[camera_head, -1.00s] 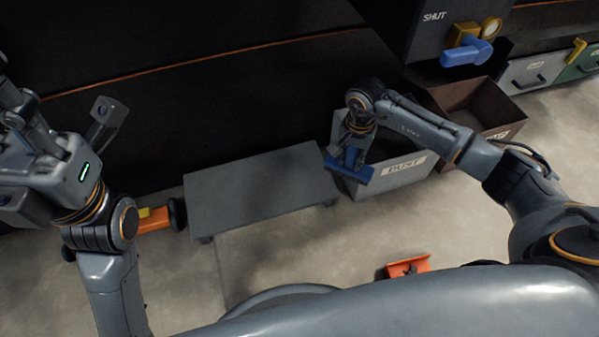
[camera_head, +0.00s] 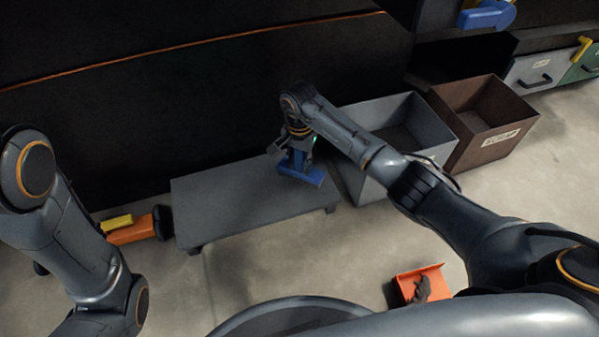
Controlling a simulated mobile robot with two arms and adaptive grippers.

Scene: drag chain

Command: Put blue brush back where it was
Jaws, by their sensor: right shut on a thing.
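The blue brush (camera_head: 302,174) is in my right gripper (camera_head: 297,155), over the right end of a low grey table (camera_head: 230,205). The gripper is shut on it and points down. I cannot tell whether the brush touches the table top. My left arm shows at the left edge, but its gripper is out of the picture.
A grey bin (camera_head: 372,190) stands just right of the table, with a brown bin (camera_head: 480,150) beside it. An orange and yellow tool (camera_head: 130,231) lies left of the table. An orange dustpan-like tray (camera_head: 418,287) with a dark thing in it lies on the floor. The table's left part is clear.

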